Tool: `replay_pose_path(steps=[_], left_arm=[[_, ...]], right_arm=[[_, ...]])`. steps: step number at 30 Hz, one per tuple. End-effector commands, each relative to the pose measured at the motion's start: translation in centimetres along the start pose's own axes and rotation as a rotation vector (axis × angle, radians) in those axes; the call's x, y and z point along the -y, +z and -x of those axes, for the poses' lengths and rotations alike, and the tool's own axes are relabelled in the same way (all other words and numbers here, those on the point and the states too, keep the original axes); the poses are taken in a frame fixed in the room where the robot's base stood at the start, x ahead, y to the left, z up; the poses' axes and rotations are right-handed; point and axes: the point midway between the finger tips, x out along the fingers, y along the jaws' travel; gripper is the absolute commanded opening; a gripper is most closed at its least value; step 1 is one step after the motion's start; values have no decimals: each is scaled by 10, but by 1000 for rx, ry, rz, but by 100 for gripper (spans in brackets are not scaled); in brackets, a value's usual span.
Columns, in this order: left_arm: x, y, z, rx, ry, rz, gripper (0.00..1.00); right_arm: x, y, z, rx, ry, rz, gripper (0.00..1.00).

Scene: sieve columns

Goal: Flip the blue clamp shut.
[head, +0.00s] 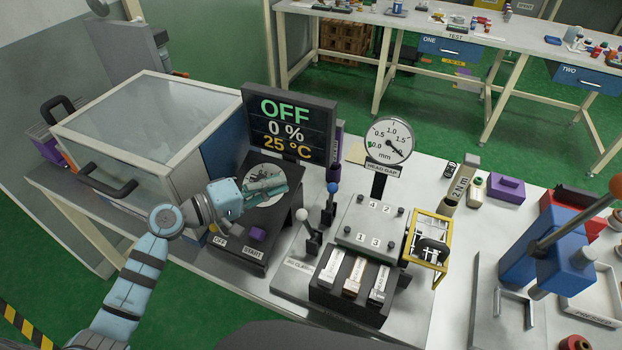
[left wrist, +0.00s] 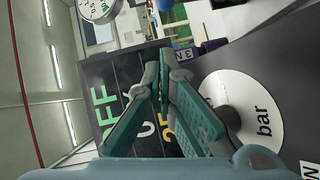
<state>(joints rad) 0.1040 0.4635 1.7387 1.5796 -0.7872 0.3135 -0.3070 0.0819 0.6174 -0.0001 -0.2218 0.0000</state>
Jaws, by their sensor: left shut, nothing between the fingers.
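The blue clamp (head: 331,196) is a small lever with a blue knob on a dark upright handle. It stands near the left back of the metal head-gap plate, and the lever looks roughly upright. A similar clamp with a white knob (head: 302,215) stands in front of it. My left gripper (head: 280,187) is left of the blue clamp and apart from it, above a white round disk. Its teal fingers are shut and empty; their tips meet in the left wrist view (left wrist: 163,65). My right gripper is not in view.
A display (head: 290,125) reading OFF, 0 %, 25 °C stands behind my left gripper. A dial gauge (head: 390,140) rises behind the metal plate (head: 372,224). A clear-lidded box (head: 140,120) is at left, a blue press (head: 545,255) at right.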

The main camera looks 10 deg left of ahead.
Motion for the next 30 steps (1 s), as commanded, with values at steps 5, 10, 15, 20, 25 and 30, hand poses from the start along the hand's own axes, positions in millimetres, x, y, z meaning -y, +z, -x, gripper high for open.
replay_pose_path(steps=[5,10,15,20,25,30], left_arm=[[-2,0,-41,0,4,3,0],[-2,17,-64,4,2,2,0],[-1,28,-75,4,1,0,0],[0,29,-76,4,0,-1,0],[0,29,-76,3,0,-2,0],[-4,24,-64,-26,-39,-37,0]], right_arm=[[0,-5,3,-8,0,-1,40],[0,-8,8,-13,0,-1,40],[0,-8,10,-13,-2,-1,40],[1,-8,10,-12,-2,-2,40],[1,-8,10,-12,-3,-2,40],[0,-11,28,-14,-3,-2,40]])
